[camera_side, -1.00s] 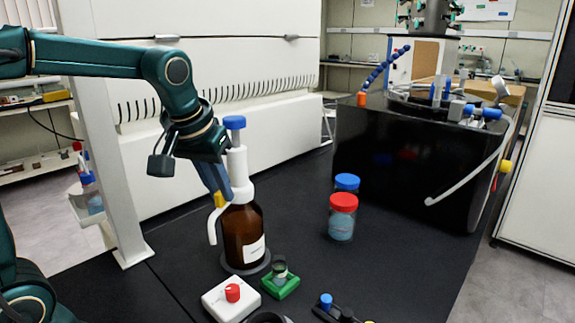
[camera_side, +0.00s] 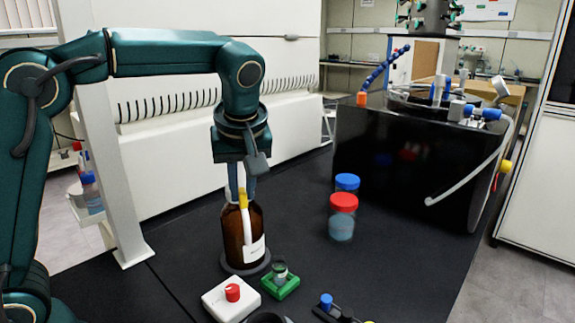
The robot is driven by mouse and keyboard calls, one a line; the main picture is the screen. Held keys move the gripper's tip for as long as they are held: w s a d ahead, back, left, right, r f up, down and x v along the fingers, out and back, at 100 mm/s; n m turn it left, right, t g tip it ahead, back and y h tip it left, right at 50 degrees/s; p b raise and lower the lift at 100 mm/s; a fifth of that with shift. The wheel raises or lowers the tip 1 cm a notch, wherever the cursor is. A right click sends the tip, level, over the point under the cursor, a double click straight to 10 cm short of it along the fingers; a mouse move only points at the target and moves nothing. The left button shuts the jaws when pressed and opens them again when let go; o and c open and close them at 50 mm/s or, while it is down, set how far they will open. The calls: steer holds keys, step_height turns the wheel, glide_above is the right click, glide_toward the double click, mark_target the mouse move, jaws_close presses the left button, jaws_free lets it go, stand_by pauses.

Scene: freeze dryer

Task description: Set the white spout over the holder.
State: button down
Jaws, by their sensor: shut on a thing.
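The brown bottle (camera_side: 234,238) stands upright in a dark ring on the black bench. The white spout (camera_side: 247,226), with a yellow part (camera_side: 243,200) at its top, hangs down in front of the bottle's brown glass. My gripper (camera_side: 242,194) points down at the bottle top and is shut on the spout; its fingers hide much of the contact. The green holder (camera_side: 283,290) with a small clear vial (camera_side: 280,271) sits on the bench to the right and in front of the bottle. In the picture, the spout's lower end is up and left of the vial.
A white box with a red knob (camera_side: 232,292) is left of the holder. A red-capped jar (camera_side: 342,222) and a blue-capped jar (camera_side: 347,183) stand to the right. A black cabinet (camera_side: 408,160) is at back right. The bench between bottle and jars is clear.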

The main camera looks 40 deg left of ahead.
steer(key=shift+w+d+n+g+y, duration=0.2)
steer(key=shift+w+n+g, duration=0.4)
steer(key=shift+n, duration=0.65)
steer(key=shift+w+d+n+g+y, duration=0.1)
steer(key=shift+w+d+n+g, duration=0.2)
steer(key=shift+w+n, duration=0.75)
steer(key=shift+s+n, duration=0.1)
steer(key=shift+n, duration=0.3)
steer(key=shift+w+a+n+g, duration=0.1)
steer(key=shift+w+n+g, duration=0.15)
steer(key=shift+n, duration=0.35)
steer(key=c, duration=0.8)
jaws_free()
steer(key=shift+c, duration=0.2)
steer(key=shift+s+m, duration=0.2)
steer(key=shift+m, duration=0.1)
